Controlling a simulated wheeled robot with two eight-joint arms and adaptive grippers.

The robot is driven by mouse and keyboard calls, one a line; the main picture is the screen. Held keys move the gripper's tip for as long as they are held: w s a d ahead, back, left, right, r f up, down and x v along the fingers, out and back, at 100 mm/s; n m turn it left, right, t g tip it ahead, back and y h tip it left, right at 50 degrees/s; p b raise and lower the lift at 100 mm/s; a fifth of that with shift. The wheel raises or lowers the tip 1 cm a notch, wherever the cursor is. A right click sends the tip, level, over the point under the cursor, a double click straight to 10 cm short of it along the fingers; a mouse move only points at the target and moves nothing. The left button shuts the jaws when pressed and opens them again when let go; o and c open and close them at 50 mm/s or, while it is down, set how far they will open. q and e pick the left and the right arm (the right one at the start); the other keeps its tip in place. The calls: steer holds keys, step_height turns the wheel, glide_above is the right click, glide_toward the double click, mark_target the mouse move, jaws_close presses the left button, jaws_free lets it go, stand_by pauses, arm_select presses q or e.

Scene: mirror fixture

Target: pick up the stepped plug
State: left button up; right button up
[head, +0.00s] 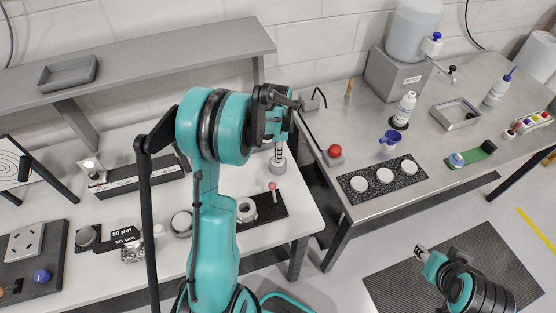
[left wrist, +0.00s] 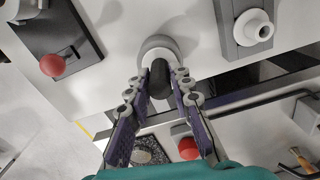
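A stepped round piece, which I take for the stepped plug, stands upright near the right edge of the white table. It has a wide grey base (head: 278,166), a paler collar and a dark narrow top (left wrist: 159,72). My left gripper (left wrist: 158,88) is open, with its fingers on either side of the dark top. Small gaps seem to show, but contact is hard to judge. In the head view my left gripper (head: 273,125) is just above the piece, partly covering it. My right gripper (head: 422,253) is far off at lower right, too small to read.
A dark plate with a red knob (left wrist: 52,65) is close by, as is a grey block with a white flanged piece (left wrist: 253,27). A metal bench with a red button (head: 334,151) stands across a gap. A grey shelf (head: 150,60) runs behind the white table.

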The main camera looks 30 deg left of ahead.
arm_select(q)
jaws_close()
steer(key=shift+r, duration=0.1)
